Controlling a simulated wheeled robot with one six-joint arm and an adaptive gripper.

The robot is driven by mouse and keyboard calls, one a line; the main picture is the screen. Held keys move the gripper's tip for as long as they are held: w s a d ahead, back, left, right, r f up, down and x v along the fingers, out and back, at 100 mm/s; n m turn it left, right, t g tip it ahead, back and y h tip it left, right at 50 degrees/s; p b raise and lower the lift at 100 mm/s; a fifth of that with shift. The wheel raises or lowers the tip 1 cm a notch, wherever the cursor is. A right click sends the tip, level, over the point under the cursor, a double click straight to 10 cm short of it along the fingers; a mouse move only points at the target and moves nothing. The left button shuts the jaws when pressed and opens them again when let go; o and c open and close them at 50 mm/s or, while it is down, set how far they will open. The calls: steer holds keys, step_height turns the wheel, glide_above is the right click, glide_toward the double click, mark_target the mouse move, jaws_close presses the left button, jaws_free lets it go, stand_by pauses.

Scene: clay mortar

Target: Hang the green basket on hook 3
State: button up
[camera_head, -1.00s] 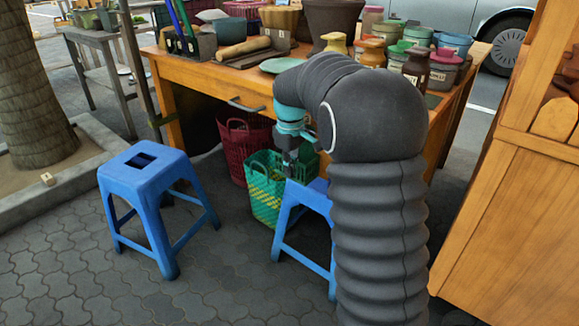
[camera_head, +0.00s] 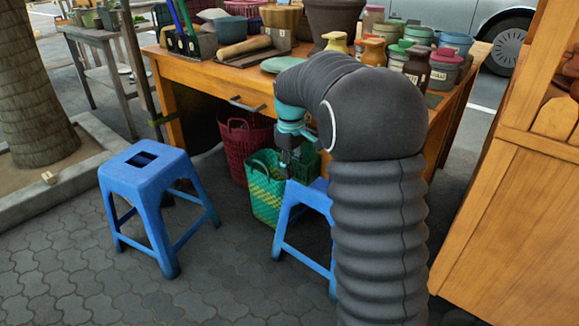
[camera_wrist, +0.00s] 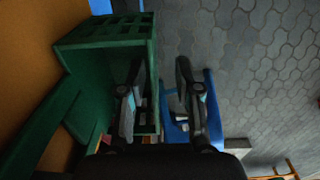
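The green basket (camera_head: 266,200), with a yellow pattern on its side, stands on the paving under the table front, beside a blue stool. In the wrist view the basket (camera_wrist: 75,60) fills the left side, and its open top shows. My gripper (camera_head: 288,165) is at the basket's top. In the wrist view my gripper (camera_wrist: 158,95) has its two fingers apart, one over the basket's inside and one to the right of its right wall. That wall runs between them; contact cannot be told. No numbered hook can be made out.
A dark red basket (camera_head: 243,148) stands behind the green one. A blue stool (camera_head: 298,212) is close on its right, and another blue stool (camera_head: 150,180) stands at left. The wooden table (camera_head: 205,85) overhangs the baskets and carries pots and jars. Paving (camera_head: 220,285) in front is clear.

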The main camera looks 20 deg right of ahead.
steer(key=shift+w+d+f, duration=0.1)
steer(key=shift+d+f, duration=0.1)
steer(key=shift+d, duration=0.05)
steer(key=shift+r, duration=0.5)
step_height(320, 180, up, 10)
steer(key=r, duration=0.1)
steer(key=s+a+r+m+t, duration=0.1)
steer(key=s+a+r, duration=0.15)
steer(key=s, duration=0.45)
steer(key=s+f+m+t, duration=0.2)
steer(key=s+f+m, duration=0.1)
steer(key=s, duration=0.9)
steer(key=s+a+f+m+t+p, duration=0.1)
steer(key=s+f+m+t, duration=0.1)
steer(key=s, duration=1.1)
step_height(320, 180, down, 2)
steer(key=shift+s+f+m, duration=0.2)
steer(key=shift+s+m, duration=0.1)
steer(key=shift+m, duration=0.3)
steer(key=shift+o, duration=0.3)
